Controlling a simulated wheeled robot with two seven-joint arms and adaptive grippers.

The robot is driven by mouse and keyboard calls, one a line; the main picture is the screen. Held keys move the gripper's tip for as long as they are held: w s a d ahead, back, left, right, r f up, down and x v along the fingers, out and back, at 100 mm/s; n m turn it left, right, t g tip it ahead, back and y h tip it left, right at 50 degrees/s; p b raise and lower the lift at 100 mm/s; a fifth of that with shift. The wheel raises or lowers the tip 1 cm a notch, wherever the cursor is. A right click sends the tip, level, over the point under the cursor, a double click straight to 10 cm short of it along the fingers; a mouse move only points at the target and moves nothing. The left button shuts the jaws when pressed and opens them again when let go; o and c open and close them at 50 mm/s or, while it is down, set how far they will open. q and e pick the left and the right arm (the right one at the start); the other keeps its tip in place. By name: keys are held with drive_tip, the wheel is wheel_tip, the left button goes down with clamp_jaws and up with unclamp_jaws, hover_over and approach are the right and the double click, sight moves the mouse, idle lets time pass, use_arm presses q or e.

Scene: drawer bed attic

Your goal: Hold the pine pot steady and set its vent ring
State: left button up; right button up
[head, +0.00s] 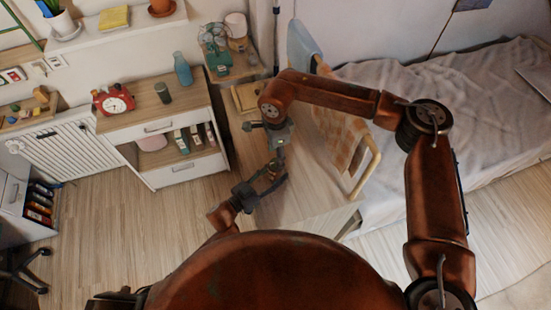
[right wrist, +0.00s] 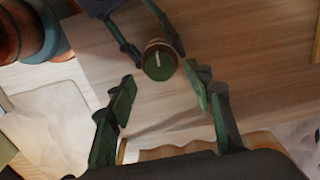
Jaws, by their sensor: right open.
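The pine pot (right wrist: 158,45) is a small brown wooden piece with a round dark green top, its vent ring (right wrist: 155,66), which bears a short white mark. The pot also shows small in the head view (head: 272,169), above the pale wooden desk top. My left gripper (head: 272,178) has its fingers on both sides of the pot and appears closed against it; its fingers also show in the right wrist view (right wrist: 157,40). My right gripper (right wrist: 163,92) is open and empty, its fingertips just short of the green top. In the head view it points down above the pot.
The desk top (head: 300,190) around the pot looks clear. A chair with a checkered cloth (head: 340,135) stands at its right, beside the bed (head: 440,100).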

wheel_tip(320, 180, up, 8)
drive_tip(key=shift+r, duration=0.2)
idle(0.3)
use_arm(q)
drive_tip(key=o, duration=1.3)
